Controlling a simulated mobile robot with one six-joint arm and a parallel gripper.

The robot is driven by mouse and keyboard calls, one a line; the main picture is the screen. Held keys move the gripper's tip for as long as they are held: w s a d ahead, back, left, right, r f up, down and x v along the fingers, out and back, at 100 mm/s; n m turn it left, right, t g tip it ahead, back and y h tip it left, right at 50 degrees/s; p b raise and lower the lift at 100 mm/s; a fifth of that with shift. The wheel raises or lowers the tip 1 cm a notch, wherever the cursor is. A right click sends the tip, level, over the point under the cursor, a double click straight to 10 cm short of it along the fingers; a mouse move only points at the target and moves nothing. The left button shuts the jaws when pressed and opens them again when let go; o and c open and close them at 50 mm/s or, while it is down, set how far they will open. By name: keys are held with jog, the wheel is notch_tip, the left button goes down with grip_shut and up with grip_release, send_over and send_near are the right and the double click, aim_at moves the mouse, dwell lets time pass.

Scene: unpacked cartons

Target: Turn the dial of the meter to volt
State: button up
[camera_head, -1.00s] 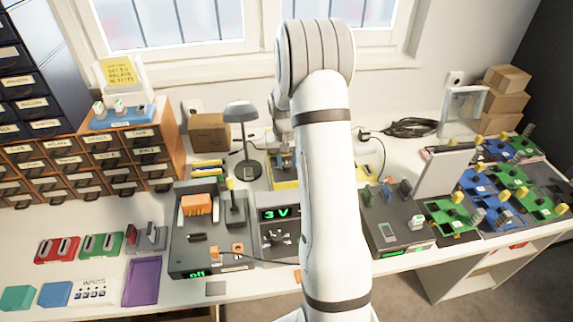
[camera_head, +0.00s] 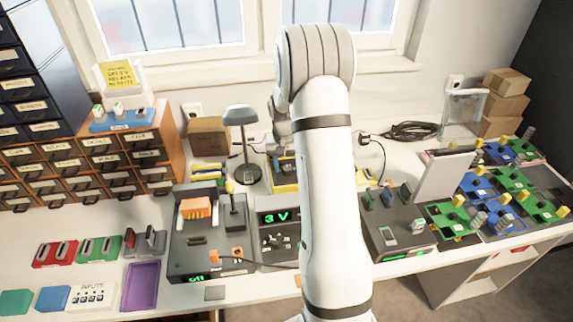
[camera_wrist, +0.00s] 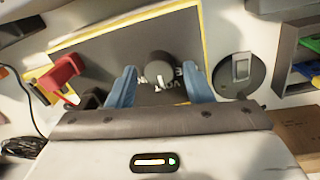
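The meter (camera_wrist: 112,68) is a dark panel with a yellow edge and fills the middle of the wrist view. Its round dark dial (camera_wrist: 158,65) has a pale mark on its lower side, and inverted white letters lie just below it. My gripper (camera_wrist: 159,73) is open, with one blue finger on each side of the dial. Gaps show between the fingers and the dial; whether the fingertips are level with it cannot be told. In the head view the meter's yellow edge (camera_head: 284,188) shows behind my arm, which hides most of the meter.
A lamp (camera_head: 243,145) stands left of the meter in the head view; its round base (camera_wrist: 239,74) is at right in the wrist view. A red part (camera_wrist: 64,72) sits by the meter's left side there. A grey box reading 3 V (camera_head: 273,217) stands in front.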

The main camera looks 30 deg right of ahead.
aim_at(285, 167)
jog(key=shift+o, duration=0.4)
jog(key=r, duration=0.7)
jog(key=shift+a+r+b, duration=0.2)
jog(key=shift+r+b, duration=0.15)
jog(key=shift+w, duration=0.1)
